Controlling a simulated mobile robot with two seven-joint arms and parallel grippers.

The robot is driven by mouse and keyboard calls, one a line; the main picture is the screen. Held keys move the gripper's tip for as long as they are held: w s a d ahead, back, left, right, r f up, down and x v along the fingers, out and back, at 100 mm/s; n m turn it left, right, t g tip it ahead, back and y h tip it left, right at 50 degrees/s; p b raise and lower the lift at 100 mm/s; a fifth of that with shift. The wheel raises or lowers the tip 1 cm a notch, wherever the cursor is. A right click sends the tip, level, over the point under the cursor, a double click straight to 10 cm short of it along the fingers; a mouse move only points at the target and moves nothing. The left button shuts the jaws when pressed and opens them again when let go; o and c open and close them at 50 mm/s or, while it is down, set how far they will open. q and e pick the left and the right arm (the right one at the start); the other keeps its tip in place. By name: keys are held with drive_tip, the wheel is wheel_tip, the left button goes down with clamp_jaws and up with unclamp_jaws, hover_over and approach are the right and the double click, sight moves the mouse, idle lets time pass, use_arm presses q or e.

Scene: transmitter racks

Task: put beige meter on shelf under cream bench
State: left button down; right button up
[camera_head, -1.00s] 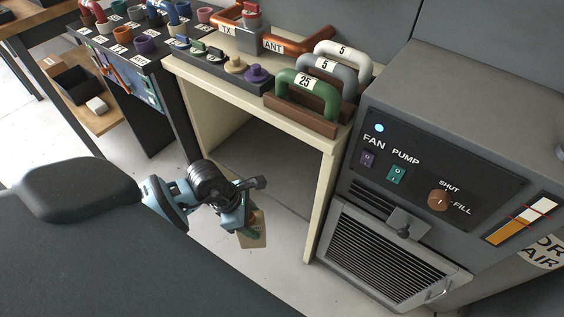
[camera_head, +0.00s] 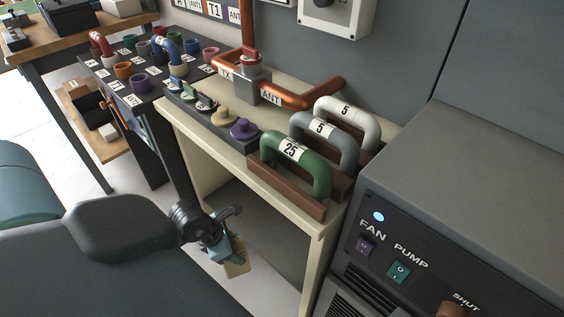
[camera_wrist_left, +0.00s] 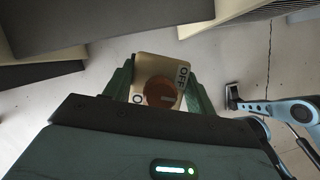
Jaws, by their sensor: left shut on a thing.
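My left gripper (camera_head: 222,249) hangs in front of the cream bench (camera_head: 212,152), below its top, shut on the beige meter (camera_head: 236,267). In the left wrist view the meter (camera_wrist_left: 147,72) sits between the green fingers. Its face shows a round brown knob and an "OFF" label. The space under the bench top is open at the front, with grey surfaces inside. The shelf cannot be told apart there. A blue and black arm at the right of the left wrist view looks like my right arm, with its gripper (camera_wrist_left: 232,97); its jaws are unclear.
Green (camera_head: 297,160), grey and white handled pieces stand on the bench top beside copper pipes (camera_head: 300,97). A dark cabinet with fan and pump switches (camera_head: 399,271) stands close on the right. A dark rack with coloured cups (camera_head: 124,71) is at the left.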

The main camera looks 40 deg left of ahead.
use_arm(q)
drive_tip(key=w+f+b, duration=0.1)
drive_tip(key=w, duration=0.8)
drive_tip(key=w+d+f, duration=0.1)
drive_tip(key=w+f, duration=0.1)
drive_tip(key=w, duration=0.8)
drive_tip(key=shift+w+d+b, duration=0.25)
drive_tip(key=shift+b, duration=0.15)
wheel_tip(320, 180, down, 4)
drive_tip(key=shift+w+r+b, duration=0.1)
drive_tip(key=shift+w+b, duration=0.05)
drive_tip(key=shift+b, duration=0.35)
drive_tip(key=shift+f, duration=0.25)
drive_tip(key=shift+c, duration=2.4)
unclamp_jaws()
